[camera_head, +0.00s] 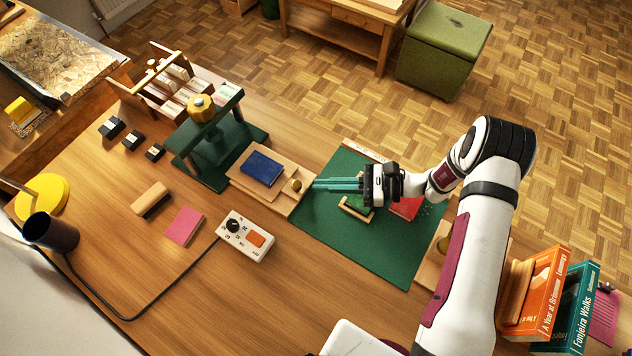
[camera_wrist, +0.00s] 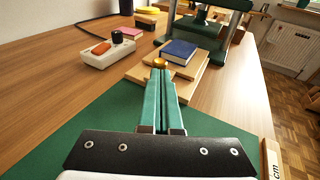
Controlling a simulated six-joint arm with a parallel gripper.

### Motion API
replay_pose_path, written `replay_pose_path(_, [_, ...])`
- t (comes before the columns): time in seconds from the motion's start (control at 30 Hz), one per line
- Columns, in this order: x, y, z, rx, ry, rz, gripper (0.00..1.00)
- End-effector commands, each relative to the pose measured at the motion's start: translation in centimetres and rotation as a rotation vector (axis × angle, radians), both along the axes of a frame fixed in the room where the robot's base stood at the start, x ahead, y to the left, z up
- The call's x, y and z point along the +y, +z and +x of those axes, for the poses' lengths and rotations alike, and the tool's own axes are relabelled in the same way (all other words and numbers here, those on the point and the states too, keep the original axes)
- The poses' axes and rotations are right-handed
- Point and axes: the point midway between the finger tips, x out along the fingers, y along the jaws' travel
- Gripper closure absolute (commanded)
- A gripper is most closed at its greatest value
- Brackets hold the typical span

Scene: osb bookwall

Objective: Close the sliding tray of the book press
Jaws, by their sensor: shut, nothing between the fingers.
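The book press (camera_head: 216,139) is a dark green frame with a yellow knob on top. Its wooden sliding tray (camera_head: 280,197) is pulled out toward my gripper, with a dark blue book (camera_head: 262,167) lying on it. A round brass knob (camera_head: 296,186) sits at the tray's near end. My gripper (camera_head: 315,185) is shut and empty, its teal fingers pointing at the knob. In the wrist view the fingertips (camera_wrist: 160,72) are right at the knob (camera_wrist: 159,62); I cannot tell whether they touch. The tray (camera_wrist: 190,80) and blue book (camera_wrist: 180,48) show beyond them.
A green cutting mat (camera_head: 370,245) with a red book (camera_head: 405,207) lies under my gripper. A white control box (camera_head: 246,236) with an orange switch stands left of the tray. A pink block (camera_head: 184,226) lies farther left. Upright books (camera_head: 541,290) stand at the right.

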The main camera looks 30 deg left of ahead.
Motion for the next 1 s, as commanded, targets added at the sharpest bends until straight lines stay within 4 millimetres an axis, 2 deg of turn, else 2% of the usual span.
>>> replay_pose_path(0.2, [1.8,-0.4,-1.0,0.0,0.001,-0.001,1.0])
replay_pose_path(0.53, [1.9,-0.4,-1.0,0.0,0.0,-0.001,1.0])
replay_pose_path(0.63, [2.6,-0.4,-1.0,-0.001,0.001,-0.002,1.0])
replay_pose_path(0.77, [5.5,-0.5,-1.1,-0.003,0.005,-0.002,1.0])
replay_pose_path(1.0, [12.4,-0.5,-1.1,-0.003,0.005,-0.001,1.0])
